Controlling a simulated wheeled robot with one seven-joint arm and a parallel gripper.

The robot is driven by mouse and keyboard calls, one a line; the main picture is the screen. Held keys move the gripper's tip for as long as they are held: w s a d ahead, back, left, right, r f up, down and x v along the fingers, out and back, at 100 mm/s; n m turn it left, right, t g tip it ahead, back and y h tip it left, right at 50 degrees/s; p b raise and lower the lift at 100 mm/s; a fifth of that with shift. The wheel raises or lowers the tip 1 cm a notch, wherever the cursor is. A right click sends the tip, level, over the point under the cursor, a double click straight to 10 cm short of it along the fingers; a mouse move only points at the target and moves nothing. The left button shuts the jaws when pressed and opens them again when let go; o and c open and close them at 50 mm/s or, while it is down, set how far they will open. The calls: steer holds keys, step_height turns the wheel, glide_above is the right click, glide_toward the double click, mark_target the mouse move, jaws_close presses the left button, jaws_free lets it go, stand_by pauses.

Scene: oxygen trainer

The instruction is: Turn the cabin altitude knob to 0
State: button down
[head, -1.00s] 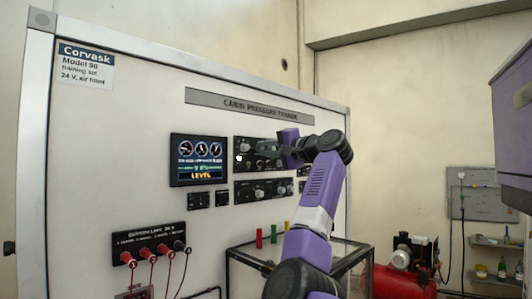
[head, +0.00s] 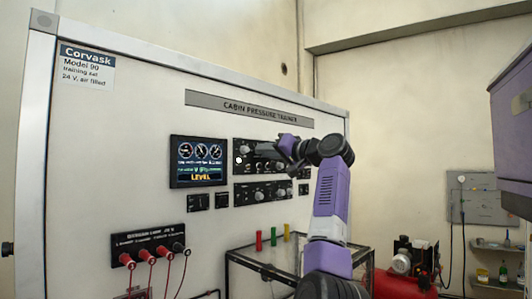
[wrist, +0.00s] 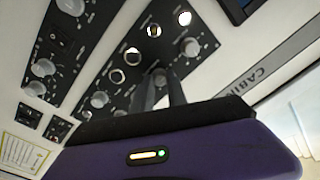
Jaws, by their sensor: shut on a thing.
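The upper black control panel (head: 246,142) is on the trainer board, under the "CABIN PRESSURE TRAINER" strip (head: 250,107). In the wrist view the same panel (wrist: 128,88) shows tilted, with several knobs and round fittings. My gripper (wrist: 160,92) reaches onto it, its two grey fingers closed around one knob (wrist: 157,75). The fingers partly hide that knob, and its pointer and scale are not readable. I cannot confirm its label as cabin altitude. In the head view my gripper (head: 275,149) covers the panel's right part.
A display (head: 198,161) reading "LEVEL" is left of the panel; its small figures are unclear. A second knob panel (head: 263,191) lies just below. Red plugs with cables (head: 145,256) are lower left. A framed glass case (head: 268,252) with coloured cylinders stands below my arm.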

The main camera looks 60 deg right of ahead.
steer(key=shift+d+f, duration=0.1)
steer(key=shift+f, duration=0.1)
stand_by(0.3)
steer(key=c, duration=1.3)
jaws_free()
steer(key=shift+r, duration=0.1)
steer(key=shift+b+v, duration=1.45)
steer(key=shift+v, duration=2.5)
